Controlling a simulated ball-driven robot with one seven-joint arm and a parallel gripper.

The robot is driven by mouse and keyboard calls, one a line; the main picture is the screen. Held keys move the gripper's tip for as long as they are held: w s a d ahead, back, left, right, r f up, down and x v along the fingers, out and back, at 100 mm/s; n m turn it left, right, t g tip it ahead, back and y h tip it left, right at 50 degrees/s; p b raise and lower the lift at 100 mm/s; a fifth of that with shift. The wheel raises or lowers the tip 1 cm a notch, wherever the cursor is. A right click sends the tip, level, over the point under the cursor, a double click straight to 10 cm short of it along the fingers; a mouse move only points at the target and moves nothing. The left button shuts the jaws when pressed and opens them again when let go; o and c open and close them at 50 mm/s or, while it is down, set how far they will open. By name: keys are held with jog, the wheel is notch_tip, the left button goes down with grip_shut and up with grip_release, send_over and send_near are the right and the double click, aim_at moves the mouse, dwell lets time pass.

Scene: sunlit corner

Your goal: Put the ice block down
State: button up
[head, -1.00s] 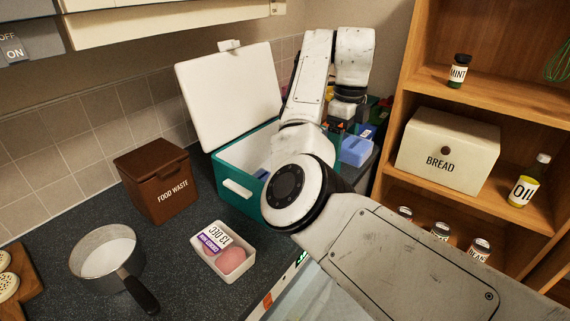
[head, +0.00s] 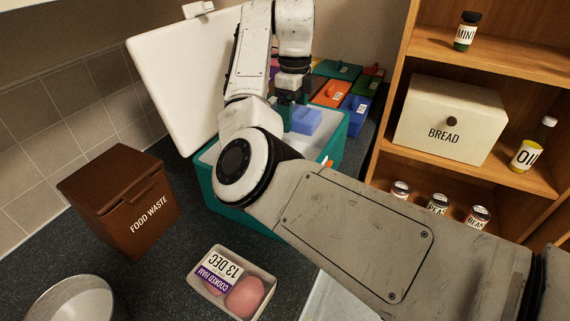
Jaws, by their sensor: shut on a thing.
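The ice block (head: 306,121) is a light blue block at the end of my arm in the head view. My gripper (head: 290,104) is shut on it, with the fingers partly hidden by the wrist. The block shows within the outline of a teal cool box (head: 240,218) with a white inside. Its height above the box floor is hard to tell. The box's white lid (head: 185,80) stands open at the back left. My arm covers much of the box's front and middle.
A brown food waste bin (head: 120,200), a tray of cooked ham (head: 262,279) and a pan (head: 70,300) stand near the box. Several coloured containers (head: 331,93) are behind it. A wooden shelf with a bread box (head: 446,125) and jars rises on the right.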

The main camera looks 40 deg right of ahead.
jog(key=shift+w+f+b, duration=0.15)
jog(key=shift+f+b, duration=0.1)
jog(key=shift+f, duration=0.35)
jog(key=shift+w+f+b, duration=0.15)
jog(key=shift+f+b, duration=0.1)
jog(key=shift+f, duration=0.3)
notch_tip(320, 180, down, 10)
jog(key=shift+r+p, duration=0.1)
jog(key=shift+p, duration=0.35)
jog(key=shift+f, duration=0.25)
jog(key=o, duration=1.1)
jog(key=shift+o, duration=0.2)
jog(key=shift+r, duration=0.1)
notch_tip(320, 180, up, 12)
jog(key=shift+r+b, duration=0.2)
jog(key=shift+b, duration=0.25)
